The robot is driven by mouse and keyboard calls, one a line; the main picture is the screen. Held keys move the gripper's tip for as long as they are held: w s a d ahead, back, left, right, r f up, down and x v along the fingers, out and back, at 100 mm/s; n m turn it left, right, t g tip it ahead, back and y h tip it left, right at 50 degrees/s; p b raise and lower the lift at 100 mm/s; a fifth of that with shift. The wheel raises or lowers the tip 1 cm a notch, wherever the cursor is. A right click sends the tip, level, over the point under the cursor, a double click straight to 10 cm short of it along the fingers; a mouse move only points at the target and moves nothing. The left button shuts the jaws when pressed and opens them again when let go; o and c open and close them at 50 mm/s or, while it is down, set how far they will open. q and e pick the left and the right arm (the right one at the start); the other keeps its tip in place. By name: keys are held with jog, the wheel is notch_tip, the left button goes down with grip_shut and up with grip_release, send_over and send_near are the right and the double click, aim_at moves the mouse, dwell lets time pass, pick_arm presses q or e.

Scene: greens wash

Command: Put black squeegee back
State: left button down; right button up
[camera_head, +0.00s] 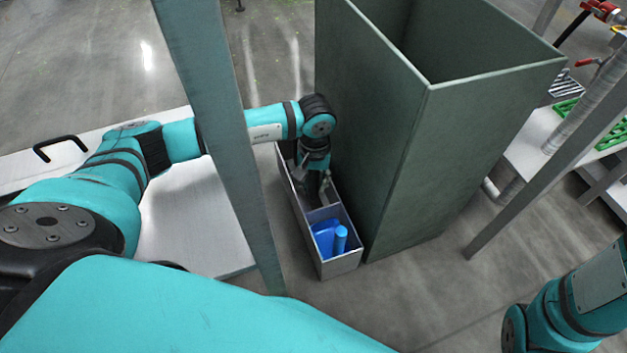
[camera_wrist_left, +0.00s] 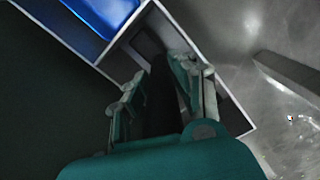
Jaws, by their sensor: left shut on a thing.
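My left gripper (camera_head: 314,190) reaches down into the narrow grey divided caddy (camera_head: 341,266) beside the tall green bin. In the left wrist view the gripper (camera_wrist_left: 160,80) is shut on the black squeegee (camera_wrist_left: 160,98), a dark upright shape between its fingers. The squeegee's far end points into the compartment next to the one with the blue things; whether it touches the bottom I cannot tell. In the head view the squeegee is hard to make out against the gripper. Of my right side only an arm part shows at the lower right; its gripper is out of view.
A blue tool (camera_head: 325,238) with a blue cylindrical part (camera_head: 340,239) sits in the caddy's near compartment. The tall green bin (camera_head: 400,150) stands close against the caddy's right side. A slanted post (camera_head: 228,140) stands to the left. Floor in front is clear.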

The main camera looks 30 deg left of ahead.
pick_arm(q)
jog(key=shift+f+b, duration=0.45)
jog(key=shift+f, duration=0.2)
jog(key=c, duration=1)
grip_release()
notch_tip(320, 180, up, 12)
jog(key=shift+w+r, duration=0.1)
